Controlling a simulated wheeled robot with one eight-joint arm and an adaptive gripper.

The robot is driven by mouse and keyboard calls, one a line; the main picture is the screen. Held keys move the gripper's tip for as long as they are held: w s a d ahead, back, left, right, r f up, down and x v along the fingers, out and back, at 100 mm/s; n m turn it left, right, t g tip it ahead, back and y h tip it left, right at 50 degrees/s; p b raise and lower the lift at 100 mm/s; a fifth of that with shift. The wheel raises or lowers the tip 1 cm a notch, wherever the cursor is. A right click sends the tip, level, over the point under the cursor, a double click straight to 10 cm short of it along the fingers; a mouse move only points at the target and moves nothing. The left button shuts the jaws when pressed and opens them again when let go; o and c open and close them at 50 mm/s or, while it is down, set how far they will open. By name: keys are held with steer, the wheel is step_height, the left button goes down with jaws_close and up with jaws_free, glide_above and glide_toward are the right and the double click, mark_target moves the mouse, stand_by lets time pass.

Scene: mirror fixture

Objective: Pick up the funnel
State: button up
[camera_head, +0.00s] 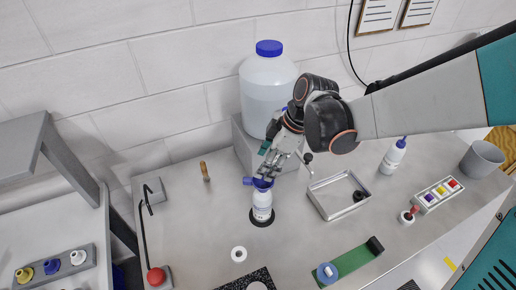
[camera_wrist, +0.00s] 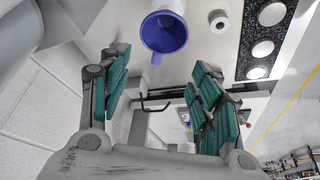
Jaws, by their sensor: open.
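The blue funnel (camera_head: 262,183) sits on top of a white bottle (camera_head: 262,206) that stands upright on the grey bench, in the head view. In the wrist view the funnel (camera_wrist: 163,32) shows as a blue ring with a small tab, its mouth facing the camera. My gripper (camera_head: 265,166) is just above and behind the funnel in the head view. In the wrist view my gripper (camera_wrist: 162,62) is open, its two teal-padded fingers wide apart. The funnel lies beyond the fingertips, roughly midway between them. Nothing is between the fingers. The funnel's lower part is hidden.
A large blue-capped jug (camera_head: 268,88) stands on a block behind my gripper. A metal tray (camera_head: 322,208) lies right of the bottle. A wooden-handled tool (camera_head: 205,172) stands to the left, and a white ring (camera_head: 239,254) lies in front. Bare bench lies left of the bottle.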

mark_target(253, 181)
steer(key=b+x, duration=0.1)
steer(key=x, duration=1)
steer(key=c, duration=0.6)
steer(key=shift+c, duration=1)
